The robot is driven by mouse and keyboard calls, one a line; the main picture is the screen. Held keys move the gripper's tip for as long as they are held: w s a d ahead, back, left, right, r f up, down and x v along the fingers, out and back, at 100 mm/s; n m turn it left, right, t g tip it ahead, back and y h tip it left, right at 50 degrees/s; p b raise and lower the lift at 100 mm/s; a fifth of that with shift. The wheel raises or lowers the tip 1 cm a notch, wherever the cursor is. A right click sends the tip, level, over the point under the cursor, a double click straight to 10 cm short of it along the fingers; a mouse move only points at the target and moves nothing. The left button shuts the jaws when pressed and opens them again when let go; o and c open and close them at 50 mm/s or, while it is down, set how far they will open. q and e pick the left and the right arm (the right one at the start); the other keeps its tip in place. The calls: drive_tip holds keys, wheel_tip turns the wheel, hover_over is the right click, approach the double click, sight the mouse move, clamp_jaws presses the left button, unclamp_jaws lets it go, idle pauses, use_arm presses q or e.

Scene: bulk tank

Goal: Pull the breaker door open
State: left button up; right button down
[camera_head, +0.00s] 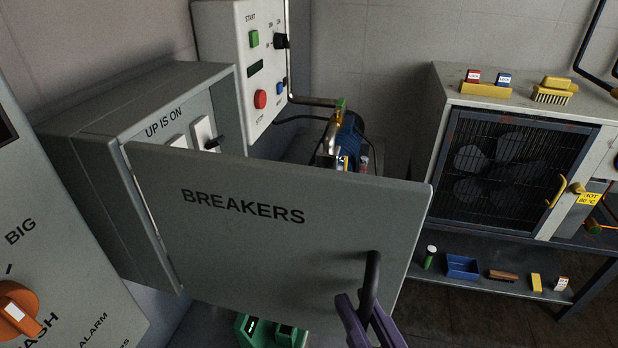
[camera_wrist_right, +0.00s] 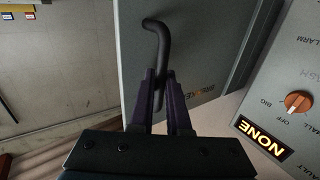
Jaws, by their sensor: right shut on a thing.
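The grey breaker door (camera_head: 285,235), lettered BREAKERS, stands swung out from the breaker box (camera_head: 95,120), hinged at its left edge. Inside the box, white breaker switches (camera_head: 203,130) show under the words UP IS ON. A dark bar handle (camera_head: 373,275) is on the door's right side. My right gripper (camera_head: 362,318), with purple fingers, is at the handle's lower part. In the right wrist view the same gripper (camera_wrist_right: 161,95) is shut around the handle (camera_wrist_right: 160,40), with the door (camera_wrist_right: 200,50) behind it. My left gripper is not in view.
A control panel (camera_head: 240,70) with green and red buttons stands behind the box. A cabinet with a fan grille (camera_head: 510,165) stands at the right, with a shelf of small items (camera_head: 500,275) below. A panel with an orange knob (camera_head: 15,310) is close at the left.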

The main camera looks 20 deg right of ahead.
drive_tip(key=shift+s+a, duration=0.35)
drive_tip(key=shift+a, duration=0.1)
drive_tip(key=c, duration=0.9)
unclamp_jaws()
drive_tip(key=s, duration=0.3)
drive_tip(key=s+b, duration=0.1)
drive_tip(key=s, duration=0.2)
drive_tip(key=s+b, duration=0.1)
drive_tip(key=s, duration=0.2)
drive_tip(key=shift+s+a, duration=0.3)
drive_tip(key=shift+s, duration=0.1)
